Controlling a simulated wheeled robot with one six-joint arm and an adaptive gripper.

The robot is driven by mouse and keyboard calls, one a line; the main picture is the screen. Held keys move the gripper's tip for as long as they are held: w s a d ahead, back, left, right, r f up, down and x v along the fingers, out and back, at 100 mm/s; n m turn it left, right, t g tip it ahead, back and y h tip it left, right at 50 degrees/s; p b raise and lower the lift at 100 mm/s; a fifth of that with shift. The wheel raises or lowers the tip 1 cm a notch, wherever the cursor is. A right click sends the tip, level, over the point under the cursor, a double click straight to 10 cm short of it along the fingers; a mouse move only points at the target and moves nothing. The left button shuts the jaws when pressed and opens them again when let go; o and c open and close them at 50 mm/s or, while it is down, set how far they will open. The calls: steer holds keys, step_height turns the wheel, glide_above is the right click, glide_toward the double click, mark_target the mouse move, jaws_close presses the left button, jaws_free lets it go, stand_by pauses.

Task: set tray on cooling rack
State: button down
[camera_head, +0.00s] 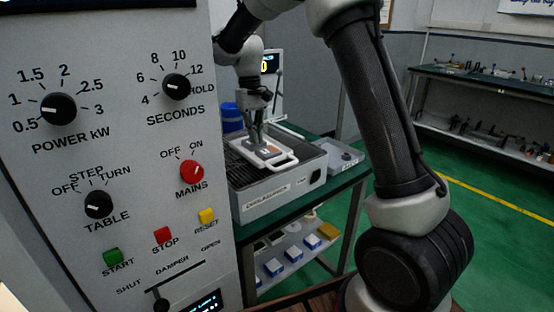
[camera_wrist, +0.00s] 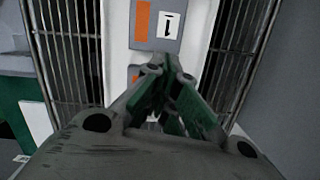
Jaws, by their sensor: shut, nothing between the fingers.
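The white tray (camera_head: 285,164) lies over the slatted top of the cooling rack (camera_head: 285,190), a grey box on a green-topped bench. In the wrist view the tray (camera_wrist: 117,60) runs between two sets of dark rack bars (camera_wrist: 248,50). A grey block with an orange stripe and a black mark (camera_wrist: 155,22) sits on it, with another partly hidden behind my fingers. My gripper (camera_head: 257,138) is over the tray, pointing down. In the wrist view my gripper (camera_wrist: 166,72) is shut and empty, its fingertips together above the tray. Whether they touch anything cannot be told.
A grey control panel (camera_head: 130,130) with knobs and buttons fills the left. A shallow grey bin (camera_head: 342,158) stands right of the rack, and a blue container (camera_head: 232,118) behind it. Blue and white blocks (camera_head: 292,254) lie on the lower shelf. Green floor is clear to the right.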

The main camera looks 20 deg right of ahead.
mark_target(278, 168)
steer(key=s, duration=0.4)
steer(key=s+d, duration=0.1)
steer(key=s, duration=0.4)
steer(key=s+d, duration=0.1)
steer(key=s, duration=0.3)
steer(key=shift+s, duration=0.4)
steer(key=shift+s+f, duration=0.15)
steer(key=shift+f, duration=0.65)
steer(key=w, duration=0.3)
steer(key=shift+w+a, duration=0.25)
steer(key=shift+w, duration=0.05)
